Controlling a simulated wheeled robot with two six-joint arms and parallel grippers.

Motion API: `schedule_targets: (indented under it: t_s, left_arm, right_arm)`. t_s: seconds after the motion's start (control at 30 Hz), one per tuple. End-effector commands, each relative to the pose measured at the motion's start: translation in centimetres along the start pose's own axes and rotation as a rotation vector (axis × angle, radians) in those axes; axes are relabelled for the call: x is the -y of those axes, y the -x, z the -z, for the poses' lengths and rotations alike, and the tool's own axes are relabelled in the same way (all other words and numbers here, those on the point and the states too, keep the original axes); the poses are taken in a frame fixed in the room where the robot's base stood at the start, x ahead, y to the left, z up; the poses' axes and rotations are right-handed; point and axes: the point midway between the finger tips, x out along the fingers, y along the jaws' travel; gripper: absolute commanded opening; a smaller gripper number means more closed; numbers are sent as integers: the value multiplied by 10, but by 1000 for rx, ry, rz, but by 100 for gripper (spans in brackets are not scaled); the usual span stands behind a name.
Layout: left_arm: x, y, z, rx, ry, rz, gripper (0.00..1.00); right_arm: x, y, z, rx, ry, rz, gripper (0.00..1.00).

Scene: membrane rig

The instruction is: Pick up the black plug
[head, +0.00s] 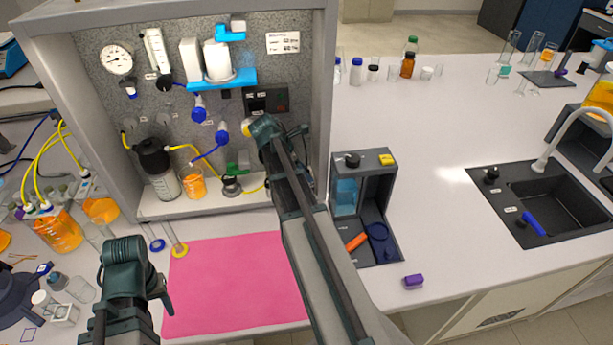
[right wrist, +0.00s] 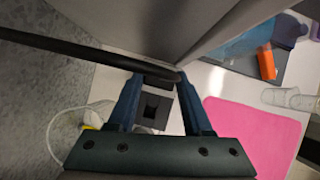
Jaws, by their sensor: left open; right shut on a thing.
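The black plug (right wrist: 157,81) is between the fingertips of my right gripper (right wrist: 160,86) in the right wrist view. A thick black cable runs to it from the left. My right gripper (head: 266,130) is shut on it, in front of the grey panel and just below the dark socket box (head: 266,100). In the head view my own wrist hides the plug. My left gripper (head: 161,292) is open and empty, low at the left edge of the pink mat (head: 235,285).
The rig's grey side wall (head: 322,90) stands close to the right of my right gripper. A dark stand (head: 378,200) with an orange piece is beyond it. Bottles and tubes crowd the bench at the left. The white bench (head: 440,140) is mostly clear before the sink (head: 550,195).

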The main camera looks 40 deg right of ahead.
Motion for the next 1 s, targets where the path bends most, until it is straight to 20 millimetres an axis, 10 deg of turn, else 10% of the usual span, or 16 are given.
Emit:
schedule_targets:
  t_s: [0.73,1.0]
  left_arm:
    - [4,42,-2,0,-1,0,50]
    - [4,42,-2,0,0,0,50]
  right_arm:
    - [0,37,-21,0,0,0,0]
    - [64,52,5,0,3,-1,0]
